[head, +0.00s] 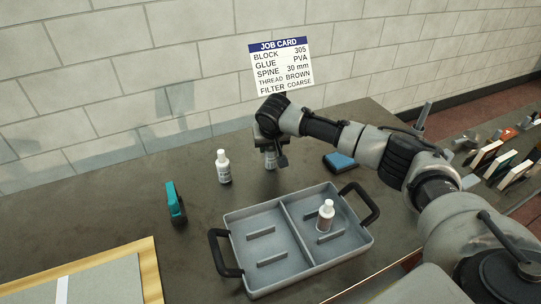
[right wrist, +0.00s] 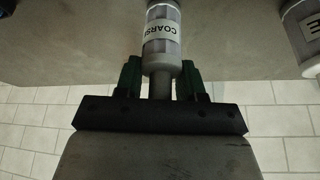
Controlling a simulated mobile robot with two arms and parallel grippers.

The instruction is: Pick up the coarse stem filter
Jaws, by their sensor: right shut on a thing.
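The coarse stem filter (right wrist: 163,38) is a grey and clear cylinder with a white label reading "COARS", its end cut off by the right wrist frame. Its narrow stem sits between the green fingers of my right gripper (right wrist: 160,82), which is shut on it. In the head view my right gripper (head: 269,136) is at the back of the table, and the filter (head: 270,160) shows below it, partly covered. I cannot tell whether its base touches the table. My left gripper is not in view.
A white-capped bottle (head: 223,167) stands left of the filter. A two-part grey tray (head: 263,213) holds another bottle (head: 326,216). A teal tool (head: 175,202) and a blue block (head: 340,162) lie nearby. A job card (head: 281,67) reads "FILTER COARSE". Another labelled cylinder (right wrist: 302,35) shows at the wrist view's right edge.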

